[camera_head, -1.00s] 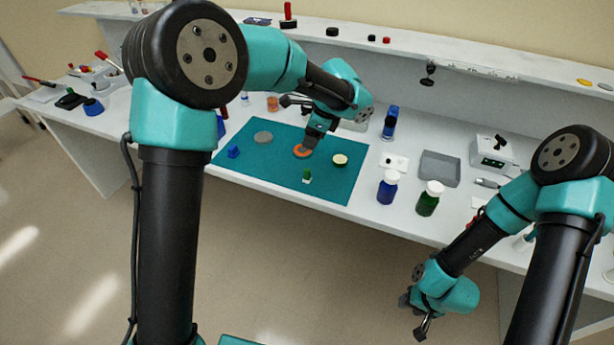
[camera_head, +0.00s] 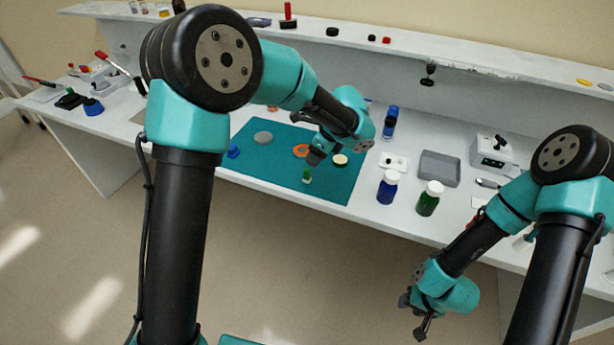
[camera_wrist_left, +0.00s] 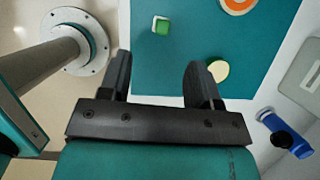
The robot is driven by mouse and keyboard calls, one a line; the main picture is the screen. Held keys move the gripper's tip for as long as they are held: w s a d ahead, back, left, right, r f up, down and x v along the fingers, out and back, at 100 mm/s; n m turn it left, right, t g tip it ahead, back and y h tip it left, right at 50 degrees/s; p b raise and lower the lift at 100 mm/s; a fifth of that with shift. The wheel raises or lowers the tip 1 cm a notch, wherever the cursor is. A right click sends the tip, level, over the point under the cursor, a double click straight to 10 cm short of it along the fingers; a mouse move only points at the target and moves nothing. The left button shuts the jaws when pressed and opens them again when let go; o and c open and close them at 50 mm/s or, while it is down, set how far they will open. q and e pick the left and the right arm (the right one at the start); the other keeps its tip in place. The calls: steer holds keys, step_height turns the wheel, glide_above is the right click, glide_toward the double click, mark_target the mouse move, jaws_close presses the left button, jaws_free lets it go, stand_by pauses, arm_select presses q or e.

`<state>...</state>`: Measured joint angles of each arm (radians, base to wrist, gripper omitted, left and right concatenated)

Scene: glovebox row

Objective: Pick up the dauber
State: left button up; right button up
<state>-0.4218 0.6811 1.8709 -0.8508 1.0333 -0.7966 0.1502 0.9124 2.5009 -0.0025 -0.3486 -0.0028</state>
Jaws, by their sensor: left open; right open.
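I cannot tell for sure which piece is the dauber. On the teal mat (camera_head: 270,165), a small green piece with a white part (camera_head: 307,175) stands near the front edge; it also shows in the left wrist view (camera_wrist_left: 160,25). A pale yellow disc (camera_head: 340,160), an orange ring (camera_head: 300,150), a grey disc (camera_head: 263,138) and a small blue piece (camera_head: 233,151) lie around it. My left gripper (camera_head: 316,157) is open and empty above the mat, between ring and yellow disc; its fingers show in the wrist view (camera_wrist_left: 158,70). My right gripper (camera_head: 414,316) is open, off the bench.
Right of the mat stand a blue bottle (camera_head: 388,187) and a green bottle (camera_head: 429,199) with white caps, and a grey tray (camera_head: 440,168). A raised shelf (camera_head: 460,70) runs along the back.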

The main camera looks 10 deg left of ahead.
mark_target(307, 170)
arm_select(q)
steer(key=x, duration=0.6)
steer(key=shift+a+f, duration=0.1)
steer(key=shift+f, duration=0.2)
steer(key=shift+f, duration=0.1)
steer(key=shift+x, duration=2.5)
steer(key=shift+w, duration=0.2)
steer(key=shift+c, duration=0.3)
steer(key=c, duration=1)
